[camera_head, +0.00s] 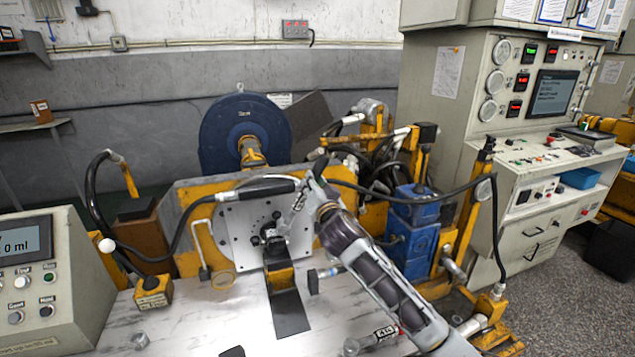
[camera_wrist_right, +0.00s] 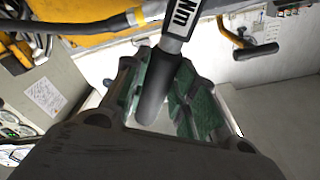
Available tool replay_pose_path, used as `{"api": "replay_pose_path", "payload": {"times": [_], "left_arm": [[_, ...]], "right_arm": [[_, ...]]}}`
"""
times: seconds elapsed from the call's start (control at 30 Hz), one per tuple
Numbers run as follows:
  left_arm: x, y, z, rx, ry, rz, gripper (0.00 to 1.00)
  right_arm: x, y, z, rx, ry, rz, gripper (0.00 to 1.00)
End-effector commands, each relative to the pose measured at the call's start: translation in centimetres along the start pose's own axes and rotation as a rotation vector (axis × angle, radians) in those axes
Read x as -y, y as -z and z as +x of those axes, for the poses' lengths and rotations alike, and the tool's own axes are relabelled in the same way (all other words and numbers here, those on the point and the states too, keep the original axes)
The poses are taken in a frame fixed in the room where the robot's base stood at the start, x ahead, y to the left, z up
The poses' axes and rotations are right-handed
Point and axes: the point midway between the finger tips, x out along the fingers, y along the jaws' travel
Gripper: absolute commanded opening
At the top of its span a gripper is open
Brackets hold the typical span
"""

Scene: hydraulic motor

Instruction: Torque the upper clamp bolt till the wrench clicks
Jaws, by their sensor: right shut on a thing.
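My right gripper (camera_head: 317,187) reaches in from the lower right, in front of the grey mounting plate (camera_head: 238,238). It is shut on a torque wrench (camera_head: 297,205). In the right wrist view, the wrench's black grip (camera_wrist_right: 153,95) lies between the green-padded fingers (camera_wrist_right: 160,92), with a white and black lettered band above it. In the head view the wrench slants down-left toward dark fittings (camera_head: 270,235) at the plate's middle. The upper clamp bolt is too small or hidden to tell, and I cannot tell whether the wrench sits on it. My left gripper is not in view.
A black and yellow block (camera_head: 281,280) stands below the fittings. Black hoses (camera_head: 185,235) arch around the plate. A blue unit (camera_head: 412,218) stands to the right. A display box (camera_head: 35,270) is at left. Small loose parts lie on the white bench top (camera_head: 195,325).

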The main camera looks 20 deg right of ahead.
Motion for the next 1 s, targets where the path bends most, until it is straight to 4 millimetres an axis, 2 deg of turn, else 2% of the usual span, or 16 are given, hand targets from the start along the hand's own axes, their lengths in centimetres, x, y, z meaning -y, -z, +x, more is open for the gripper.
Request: {"api": "replay_pose_path", "payload": {"times": [0.03, 0.5, 1.0], "left_arm": [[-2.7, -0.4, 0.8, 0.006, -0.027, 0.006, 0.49], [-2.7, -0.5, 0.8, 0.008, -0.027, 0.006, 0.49], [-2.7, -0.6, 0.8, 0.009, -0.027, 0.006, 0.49]], "right_arm": [[-0.3, -0.6, -0.3, -0.001, 0.002, 0.001, 0.0], [-0.3, -0.5, -2.4, 0.0, 0.002, 0.002, 0.0], [-0.3, -0.4, -2.5, -0.001, 0.002, 0.001, 0.0]]}}
